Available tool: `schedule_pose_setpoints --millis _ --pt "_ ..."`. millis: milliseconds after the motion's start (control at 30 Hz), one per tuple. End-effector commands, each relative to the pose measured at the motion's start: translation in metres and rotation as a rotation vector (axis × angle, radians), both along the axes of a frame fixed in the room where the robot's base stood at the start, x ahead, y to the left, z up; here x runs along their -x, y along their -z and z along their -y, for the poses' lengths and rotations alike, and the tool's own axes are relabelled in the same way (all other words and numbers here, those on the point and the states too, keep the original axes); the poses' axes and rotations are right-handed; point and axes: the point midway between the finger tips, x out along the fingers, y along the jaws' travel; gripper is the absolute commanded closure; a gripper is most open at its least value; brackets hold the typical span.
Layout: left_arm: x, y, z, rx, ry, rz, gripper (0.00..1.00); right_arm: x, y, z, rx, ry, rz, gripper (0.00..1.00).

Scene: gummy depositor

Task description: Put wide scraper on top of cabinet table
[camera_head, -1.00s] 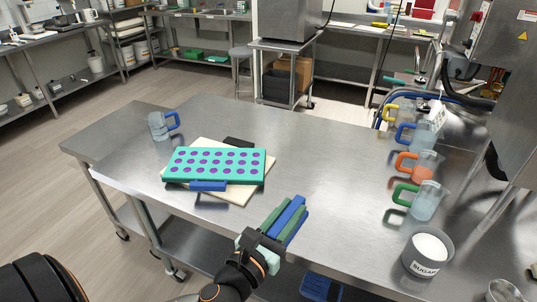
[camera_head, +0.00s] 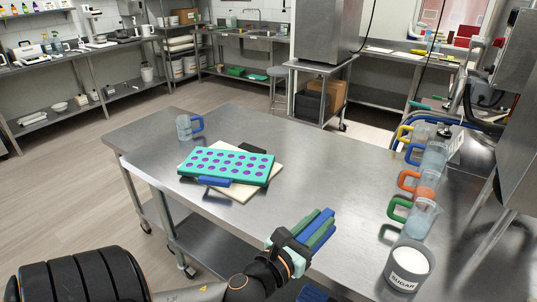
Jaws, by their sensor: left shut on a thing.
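My left gripper (camera_head: 289,251) reaches in from the bottom, over the near edge of the steel table (camera_head: 310,165). It is shut on a blue and green bar-shaped thing (camera_head: 318,226), which may be the wide scraper; the fingers partly hide it. The held thing points up and to the right, over bare steel. Which surface is the cabinet table is not clear; the large steel table is closest. My right gripper is not in view.
A teal mold with purple cavities (camera_head: 227,165) lies on a pale board (camera_head: 242,193), with a blue piece (camera_head: 214,182) at its near edge. A jug (camera_head: 185,128) stands at the left. Several jugs (camera_head: 422,218) and a sugar pot (camera_head: 407,267) line the right. The table's middle is clear.

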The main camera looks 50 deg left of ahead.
Motion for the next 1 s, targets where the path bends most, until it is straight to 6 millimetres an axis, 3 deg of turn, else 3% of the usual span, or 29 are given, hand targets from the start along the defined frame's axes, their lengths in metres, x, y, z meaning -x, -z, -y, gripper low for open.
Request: schedule_pose_setpoints --millis 33,100,200,400,667,1000 --pt "-0.001 0.002 -0.023 -0.010 -0.028 -0.003 1.00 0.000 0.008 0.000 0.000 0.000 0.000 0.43" --pt "-0.003 -0.002 -0.050 -0.012 -0.062 -0.003 1.00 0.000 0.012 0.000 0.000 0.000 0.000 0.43" --pt "-0.005 -0.013 -0.082 -0.010 -0.098 0.005 1.00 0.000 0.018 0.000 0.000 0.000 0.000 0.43" --pt "-0.007 -0.034 -0.115 -0.004 -0.133 0.027 1.00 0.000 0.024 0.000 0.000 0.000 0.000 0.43" --pt "-0.024 -0.034 -0.117 0.004 -0.142 0.037 1.00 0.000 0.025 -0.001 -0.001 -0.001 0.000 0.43" --pt "-0.072 -0.012 -0.101 0.005 -0.141 0.037 1.00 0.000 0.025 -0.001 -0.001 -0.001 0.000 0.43"
